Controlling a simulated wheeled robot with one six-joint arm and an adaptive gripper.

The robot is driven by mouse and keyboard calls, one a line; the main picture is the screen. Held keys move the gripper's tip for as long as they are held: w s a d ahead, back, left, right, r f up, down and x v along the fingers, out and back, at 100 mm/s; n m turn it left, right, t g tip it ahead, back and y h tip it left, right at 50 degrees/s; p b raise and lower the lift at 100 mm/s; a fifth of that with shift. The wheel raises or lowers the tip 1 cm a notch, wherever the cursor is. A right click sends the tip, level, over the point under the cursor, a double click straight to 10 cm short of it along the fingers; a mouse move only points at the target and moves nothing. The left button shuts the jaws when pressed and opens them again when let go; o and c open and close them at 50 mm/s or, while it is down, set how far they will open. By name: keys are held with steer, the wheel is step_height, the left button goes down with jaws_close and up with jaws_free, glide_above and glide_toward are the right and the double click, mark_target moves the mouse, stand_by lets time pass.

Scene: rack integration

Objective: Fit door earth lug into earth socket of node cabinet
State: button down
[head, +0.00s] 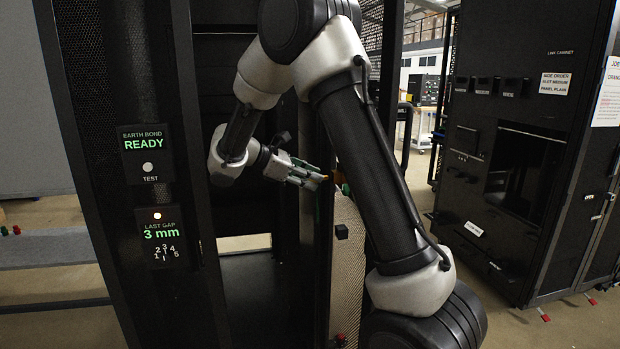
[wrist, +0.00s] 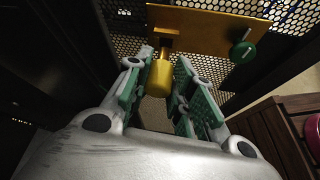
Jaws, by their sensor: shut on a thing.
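A gold cylindrical lug (wrist: 160,76) sits between the green-padded fingers of my gripper (wrist: 160,88) in the wrist view. My gripper is shut on it. Just beyond the lug is a flat brass plate (wrist: 215,32) with a green knob (wrist: 242,50) at its right. I cannot tell whether the lug touches the plate or is seated, and no socket opening shows clearly. In the head view my gripper (head: 318,180) is at the upper edge of a perforated panel (head: 345,255), beside the black node cabinet frame (head: 85,130). The lug is too small to make out there.
My arm hides part of the panel. A black link cabinet (head: 520,130) stands at right. A wooden slatted thing (wrist: 270,135) is at right in the wrist view.

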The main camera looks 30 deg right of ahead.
steer(key=shift+s+d, duration=0.2)
steer(key=shift+d, duration=0.65)
steer(key=shift+s+d, duration=0.2)
steer(key=shift+d, duration=0.6)
stand_by(0.4)
steer(key=c, duration=1.1)
jaws_free()
steer(key=shift+c, duration=0.2)
steer(key=v, duration=1.2)
steer(key=shift+w, duration=0.1)
